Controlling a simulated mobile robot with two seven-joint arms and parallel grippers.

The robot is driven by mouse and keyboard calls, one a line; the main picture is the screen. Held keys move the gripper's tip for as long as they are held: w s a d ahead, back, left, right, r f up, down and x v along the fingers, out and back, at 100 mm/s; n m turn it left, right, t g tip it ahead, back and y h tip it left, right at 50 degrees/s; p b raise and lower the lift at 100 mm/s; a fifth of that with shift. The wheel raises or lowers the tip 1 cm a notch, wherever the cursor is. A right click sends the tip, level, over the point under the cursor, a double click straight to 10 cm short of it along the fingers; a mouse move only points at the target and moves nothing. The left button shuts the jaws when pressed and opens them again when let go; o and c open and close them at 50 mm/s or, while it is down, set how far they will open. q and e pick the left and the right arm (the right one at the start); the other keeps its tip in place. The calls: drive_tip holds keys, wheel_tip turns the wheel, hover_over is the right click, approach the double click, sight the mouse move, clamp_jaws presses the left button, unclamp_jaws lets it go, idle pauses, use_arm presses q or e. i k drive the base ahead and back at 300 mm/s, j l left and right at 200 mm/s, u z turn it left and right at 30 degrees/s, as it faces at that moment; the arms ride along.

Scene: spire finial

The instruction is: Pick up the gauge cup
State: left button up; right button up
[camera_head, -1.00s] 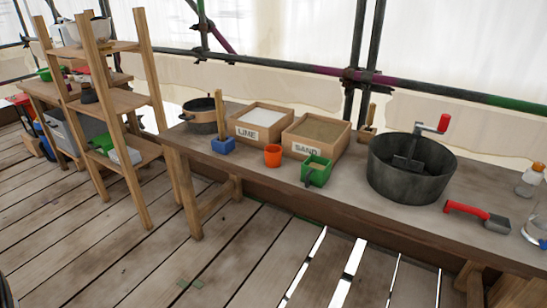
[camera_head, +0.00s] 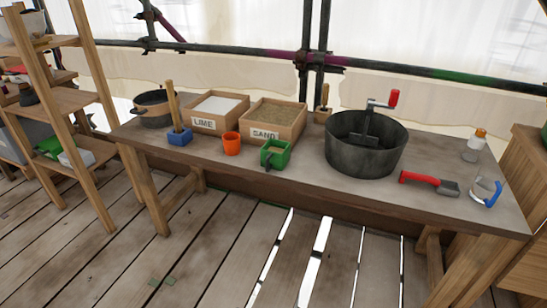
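No label marks a gauge cup. A small orange cup (camera_head: 231,144) stands upright on the workbench, in front of the sand box. Beside it on the right is a green square container (camera_head: 274,155) with a dark handle toward the bench's front edge. A clear jug with a blue handle (camera_head: 486,191) stands near the right end of the bench. I cannot tell for certain which is the gauge cup; the orange one looks most like a plain cup. Neither of my grippers is in view.
The workbench (camera_head: 300,184) also holds a lime box (camera_head: 204,124), a sand box (camera_head: 263,132), a blue-based brush (camera_head: 180,138), a black mixing tub (camera_head: 362,158), a red-handled tool (camera_head: 428,182) and a bottle (camera_head: 475,147). A shelf (camera_head: 88,103) stands at left.

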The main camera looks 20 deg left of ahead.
sight(232, 144)
drive_tip(key=i+j, duration=0.25)
drive_tip(key=i, duration=0.2)
drive_tip(key=i+j+u, duration=0.1)
drive_tip(key=i+j, duration=0.15)
drive_tip(key=i, duration=0.25)
drive_tip(key=i+j, duration=0.2)
drive_tip(key=i, duration=0.25)
